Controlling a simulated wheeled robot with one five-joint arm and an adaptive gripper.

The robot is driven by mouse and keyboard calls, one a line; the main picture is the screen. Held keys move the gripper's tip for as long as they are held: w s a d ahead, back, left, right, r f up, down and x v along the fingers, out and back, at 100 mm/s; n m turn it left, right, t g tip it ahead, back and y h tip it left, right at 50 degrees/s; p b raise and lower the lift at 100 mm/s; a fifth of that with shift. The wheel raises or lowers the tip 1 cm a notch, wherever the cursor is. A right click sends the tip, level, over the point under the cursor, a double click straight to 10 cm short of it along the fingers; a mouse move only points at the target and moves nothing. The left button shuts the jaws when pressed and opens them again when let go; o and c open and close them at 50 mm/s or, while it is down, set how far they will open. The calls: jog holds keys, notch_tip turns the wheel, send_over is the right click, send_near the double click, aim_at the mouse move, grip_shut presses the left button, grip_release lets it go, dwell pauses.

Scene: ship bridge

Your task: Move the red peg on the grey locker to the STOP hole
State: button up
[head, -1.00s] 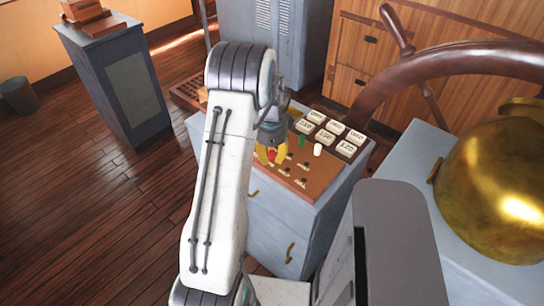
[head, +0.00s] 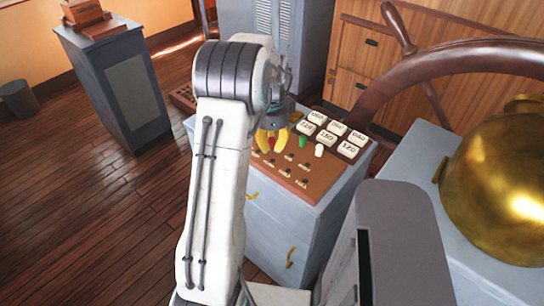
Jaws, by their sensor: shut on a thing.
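My gripper (head: 271,142) has yellow fingertips shut on the red peg (head: 271,134), of which only a small part shows between them. It is over the far left part of the brown peg board (head: 318,190) on the grey locker (head: 278,222). I cannot tell whether the peg's lower end is clear of the board. A green peg (head: 303,141) and a white peg (head: 319,150) stand upright on the board, to the right of my gripper. Several dark holes with small labels are in front; I cannot read which is STOP. My arm hides the locker's left side.
A wooden wheel (head: 440,65) and a brass dome (head: 500,190) on a grey stand are at the right.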

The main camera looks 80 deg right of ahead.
aim_at(271, 138)
notch_tip(271, 138, up, 4)
jog(key=shift+w+r+b, duration=0.1)
jog(key=shift+b, duration=0.65)
jog(key=w+d+m+p, duration=0.1)
jog(key=m+p, duration=0.1)
jog(key=w+d+m+p, duration=0.1)
jog(key=w+m+p, duration=0.1)
jog(key=w+d+f+m+p, duration=0.1)
jog(key=m+p, duration=0.1)
jog(key=shift+w+d, duration=0.1)
jog(key=shift+w, duration=0.3)
jog(key=shift+f, duration=0.15)
jog(key=shift+f+b, duration=2)
jog(key=shift+f, duration=0.45)
jog(key=shift+f+b, duration=0.85)
jog(key=shift+f, duration=0.45)
